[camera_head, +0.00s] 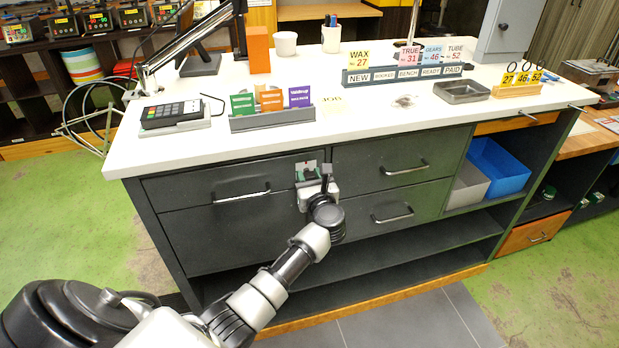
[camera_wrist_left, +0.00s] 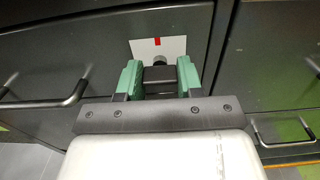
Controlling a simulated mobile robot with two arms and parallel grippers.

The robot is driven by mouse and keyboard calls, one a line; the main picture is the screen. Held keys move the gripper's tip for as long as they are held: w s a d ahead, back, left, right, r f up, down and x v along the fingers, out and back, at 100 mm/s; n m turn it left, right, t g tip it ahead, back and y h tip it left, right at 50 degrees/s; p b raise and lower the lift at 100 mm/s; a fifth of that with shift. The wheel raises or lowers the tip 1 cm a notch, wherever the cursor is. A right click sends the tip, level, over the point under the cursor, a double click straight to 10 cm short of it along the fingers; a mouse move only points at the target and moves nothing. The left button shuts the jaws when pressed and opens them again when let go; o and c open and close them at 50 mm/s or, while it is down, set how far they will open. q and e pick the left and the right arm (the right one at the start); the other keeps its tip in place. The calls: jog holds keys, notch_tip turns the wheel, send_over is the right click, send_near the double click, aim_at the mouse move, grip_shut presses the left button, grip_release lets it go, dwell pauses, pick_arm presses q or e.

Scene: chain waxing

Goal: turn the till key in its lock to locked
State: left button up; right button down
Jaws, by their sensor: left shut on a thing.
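My left gripper (camera_head: 309,176) is at the front of the dark grey counter, at a drawer front near its top edge. In the left wrist view its green fingers (camera_wrist_left: 158,80) are shut on the black head of the till key (camera_wrist_left: 159,74). The key is at the round metal lock (camera_wrist_left: 159,58), partly hidden by the key and fingers. Behind it is a white plate (camera_wrist_left: 145,47) with a red mark (camera_wrist_left: 157,42) above the lock. I cannot tell the key's exact angle. My right gripper is not in view.
Drawer handles stick out on both sides, one at the left (camera_head: 241,196) and one at the right (camera_head: 406,168). The white countertop (camera_head: 240,148) overhangs above, with a card terminal (camera_head: 172,113) and a card rack (camera_head: 272,119). Open shelves lie below.

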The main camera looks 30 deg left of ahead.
pick_arm(q)
jog(key=shift+m, duration=0.3)
jog(key=m+p, duration=0.1)
jog(key=m, duration=0.1)
jog(key=shift+m, duration=0.3)
jog(key=m+p, duration=0.3)
jog(key=m, duration=0.2)
jog(key=shift+m, duration=0.3)
jog(key=m+p, duration=0.2)
jog(key=m, duration=0.2)
jog(key=shift+m, duration=0.3)
jog(key=m+p, duration=0.1)
jog(key=m, duration=0.2)
jog(key=shift+p, duration=0.4)
jog(key=shift+m+p, duration=0.35)
jog(key=shift+m, duration=0.45)
jog(key=shift+f, duration=0.1)
jog(key=o, duration=0.9)
jog(key=shift+o, duration=0.2)
